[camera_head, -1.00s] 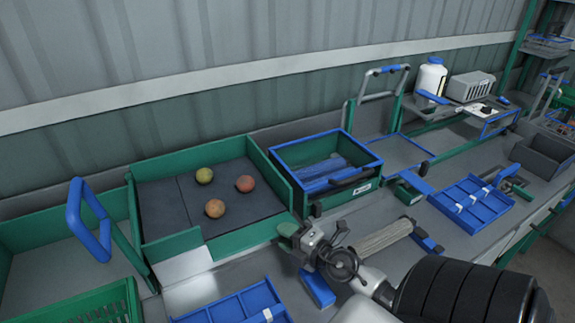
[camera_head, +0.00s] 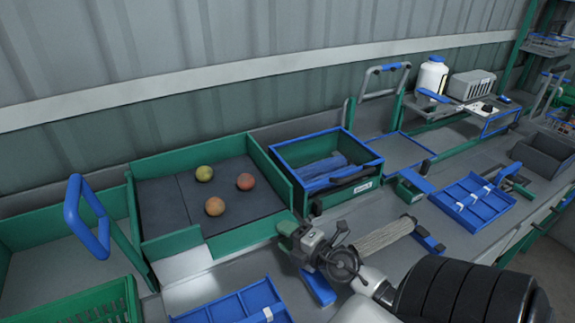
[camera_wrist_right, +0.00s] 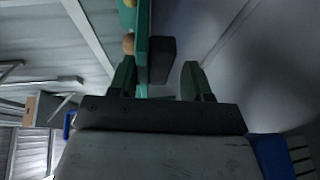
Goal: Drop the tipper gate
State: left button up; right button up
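The green tipper (camera_head: 222,247) has a dark bed (camera_head: 160,205) with three tomatoes (camera_head: 204,173) resting on it. Its low front wall is green, with a pale plate below at the front left. I cannot tell for sure which part is the gate. My right gripper (camera_head: 286,236) is at the tipper's front right corner. In the right wrist view its two dark green fingers (camera_wrist_right: 157,80) are well apart. A green wall (camera_wrist_right: 143,35) and a dark block (camera_wrist_right: 162,60) show beyond and between them; contact is not clear. My left gripper is not in view.
A blue-rimmed green crate (camera_head: 340,196) stands right of the tipper. A blue loop handle (camera_head: 72,215) rises at the left, above a green crate (camera_head: 120,290). Blue divided trays (camera_head: 462,212) lie on the bench. A white bottle (camera_head: 432,75) stands at the back right.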

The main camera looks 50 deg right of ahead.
jog(key=s+b, duration=0.1)
jog(key=s, duration=0.2)
jog(key=s+b, duration=0.2)
jog(key=s, duration=0.1)
jog(key=s+d+r+b, duration=0.1)
jog(key=s, duration=0.2)
jog(key=shift+s+b, duration=0.3)
jog(key=shift+s+r, duration=0.2)
jog(key=shift+s, duration=0.35)
